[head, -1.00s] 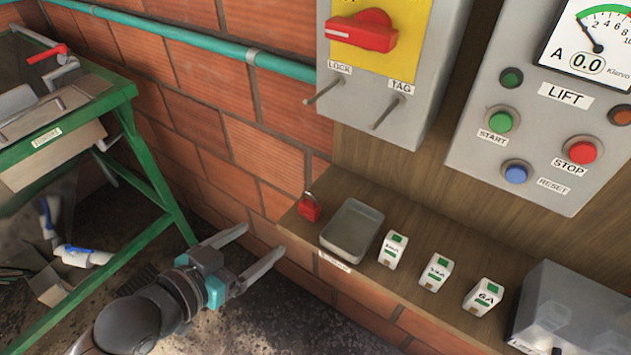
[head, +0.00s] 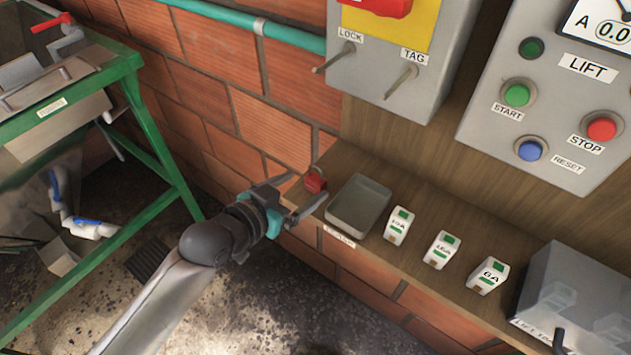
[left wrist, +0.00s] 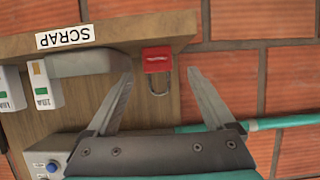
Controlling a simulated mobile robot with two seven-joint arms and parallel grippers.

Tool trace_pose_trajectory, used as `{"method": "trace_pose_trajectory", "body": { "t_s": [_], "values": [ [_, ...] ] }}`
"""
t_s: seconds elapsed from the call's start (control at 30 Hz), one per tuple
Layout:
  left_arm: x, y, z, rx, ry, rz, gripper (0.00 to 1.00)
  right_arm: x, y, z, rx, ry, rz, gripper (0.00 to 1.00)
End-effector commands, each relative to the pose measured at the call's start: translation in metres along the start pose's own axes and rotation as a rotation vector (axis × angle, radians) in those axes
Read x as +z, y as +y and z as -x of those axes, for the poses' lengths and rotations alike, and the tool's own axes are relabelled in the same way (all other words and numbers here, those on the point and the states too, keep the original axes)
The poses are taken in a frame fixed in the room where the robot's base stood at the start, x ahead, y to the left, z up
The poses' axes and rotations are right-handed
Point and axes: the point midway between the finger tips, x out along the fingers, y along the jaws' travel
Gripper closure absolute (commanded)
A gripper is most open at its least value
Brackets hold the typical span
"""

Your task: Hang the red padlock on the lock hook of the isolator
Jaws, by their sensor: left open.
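The red padlock (head: 316,183) stands at the left end of the wooden shelf, beside the grey tray. My left gripper (head: 308,193) is open at the shelf's left end, close to the padlock. In the left wrist view the padlock (left wrist: 157,60) shows ahead of and between the two spread fingers of the left gripper (left wrist: 160,80), its shackle visible. I cannot tell whether a finger touches it. The isolator (head: 420,65) is on the wall above, with a lock hook (head: 334,58) under the LOCK label and a second peg under TAG. My right gripper is not in view.
A grey tray (head: 358,205) labelled SCRAP in the wrist view, several white breakers (head: 442,249) and a clear box (head: 575,300) stand along the shelf (head: 330,150). The LIFT panel (head: 545,120) is at right. A green-framed machine (head: 165,150) stands at left.

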Motion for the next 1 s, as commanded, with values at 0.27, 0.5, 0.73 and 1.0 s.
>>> {"method": "trace_pose_trajectory", "body": {
  "t_s": [0.27, 0.5, 0.73, 1.0],
  "values": [
    [-0.002, 0.003, -0.036, -0.001, 0.002, 0.000, 0.12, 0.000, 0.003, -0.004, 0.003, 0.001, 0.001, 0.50],
    [-0.002, 0.003, -0.047, 0.000, 0.001, 0.000, 0.12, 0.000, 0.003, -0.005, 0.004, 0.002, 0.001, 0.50],
    [-0.002, 0.003, -0.047, 0.000, 0.001, 0.000, 0.19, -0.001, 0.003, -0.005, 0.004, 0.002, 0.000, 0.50],
    [-0.002, 0.003, -0.047, 0.000, 0.001, 0.000, 0.50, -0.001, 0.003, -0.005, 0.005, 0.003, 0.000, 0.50]
  ]
}}
